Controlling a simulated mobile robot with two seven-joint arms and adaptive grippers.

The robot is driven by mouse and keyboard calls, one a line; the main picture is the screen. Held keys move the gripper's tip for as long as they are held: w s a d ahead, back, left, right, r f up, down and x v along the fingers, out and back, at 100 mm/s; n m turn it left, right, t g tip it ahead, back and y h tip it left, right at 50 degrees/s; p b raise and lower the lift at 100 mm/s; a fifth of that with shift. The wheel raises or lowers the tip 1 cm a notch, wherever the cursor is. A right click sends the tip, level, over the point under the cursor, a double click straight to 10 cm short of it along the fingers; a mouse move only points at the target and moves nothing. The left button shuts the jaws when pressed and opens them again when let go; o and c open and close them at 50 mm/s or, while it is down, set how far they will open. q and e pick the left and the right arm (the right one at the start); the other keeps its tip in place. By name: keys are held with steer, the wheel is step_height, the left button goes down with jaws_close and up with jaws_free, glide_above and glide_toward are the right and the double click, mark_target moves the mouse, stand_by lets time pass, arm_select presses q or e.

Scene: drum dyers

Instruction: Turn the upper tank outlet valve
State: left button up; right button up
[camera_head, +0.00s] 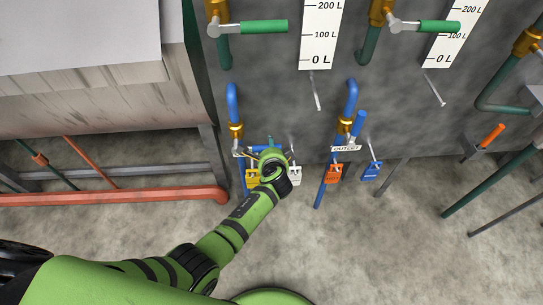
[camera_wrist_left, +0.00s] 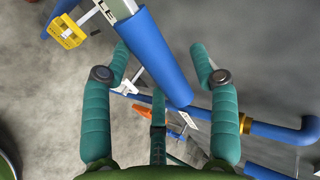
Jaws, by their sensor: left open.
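A blue outlet pipe with a brass fitting (camera_head: 236,129) comes down the grey tank wall in the head view. Its blue valve handle (camera_head: 259,148) is partly hidden by my left gripper (camera_head: 272,152). In the left wrist view the blue handle (camera_wrist_left: 157,62) lies slanted between the two spread teal fingers of my left gripper (camera_wrist_left: 160,57). The gripper is open, with visible gaps on both sides of the handle. A second blue valve handle (camera_head: 359,123) stands at the right, by an outlet label (camera_head: 346,148). My right gripper is not in view.
Green-handled valves (camera_head: 264,27) are above. An orange pipe (camera_head: 110,196) runs low at left. Floor is clear at lower right.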

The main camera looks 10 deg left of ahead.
arm_select(q)
steer(key=v, duration=1.1)
steer(key=shift+s, duration=0.2)
